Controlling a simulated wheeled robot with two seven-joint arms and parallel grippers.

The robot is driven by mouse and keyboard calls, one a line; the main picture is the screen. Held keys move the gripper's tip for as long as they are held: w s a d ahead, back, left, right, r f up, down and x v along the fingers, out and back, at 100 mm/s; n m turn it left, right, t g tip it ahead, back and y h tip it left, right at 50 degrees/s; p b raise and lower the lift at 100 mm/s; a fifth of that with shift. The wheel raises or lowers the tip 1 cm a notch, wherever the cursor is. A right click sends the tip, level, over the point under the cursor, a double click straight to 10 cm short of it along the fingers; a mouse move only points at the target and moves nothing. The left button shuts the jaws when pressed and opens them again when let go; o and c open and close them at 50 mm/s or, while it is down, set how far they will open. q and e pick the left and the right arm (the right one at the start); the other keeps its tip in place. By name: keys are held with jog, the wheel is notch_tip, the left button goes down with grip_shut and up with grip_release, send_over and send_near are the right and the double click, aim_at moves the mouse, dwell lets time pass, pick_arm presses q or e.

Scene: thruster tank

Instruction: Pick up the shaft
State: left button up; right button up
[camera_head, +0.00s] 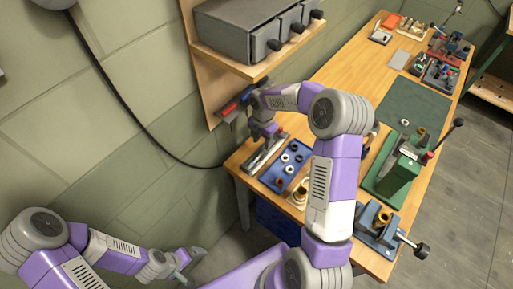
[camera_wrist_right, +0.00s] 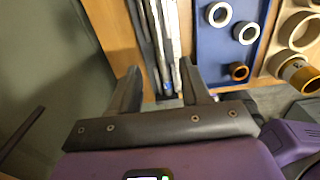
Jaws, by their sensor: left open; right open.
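Long, thin grey metal pieces (camera_wrist_right: 163,35) lie side by side in the right wrist view, and a long grey metal piece (camera_head: 262,157) lies at the table's left edge in the head view. I cannot tell which of them is the shaft. My right gripper (camera_wrist_right: 160,82) is open and empty, its two fingers to either side of the near ends of these pieces. In the head view my right gripper (camera_head: 264,128) hangs over the far end, partly hidden by its own arm. My left gripper (camera_head: 187,262) is open and empty, low beside the table.
A blue tray (camera_head: 271,180) with several rings lies right of the metal pieces. A shelf with grey drawers (camera_head: 245,30) and a red-handled tool (camera_head: 232,105) are on the back panel. A green press (camera_head: 397,172) and a blue vise (camera_head: 377,232) stand to the right.

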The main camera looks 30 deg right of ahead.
aim_at(261, 153)
jog(key=shift+s+f, duration=0.55)
jog(key=shift+f, duration=0.3)
jog(key=f, duration=0.2)
jog(key=w+f, duration=0.1)
jog(key=shift+a+f, duration=0.3)
jog(key=shift+f, duration=0.1)
jog(key=shift+s+f, duration=0.2)
jog(key=shift+c, duration=0.3)
jog(key=shift+w, duration=0.1)
grip_shut()
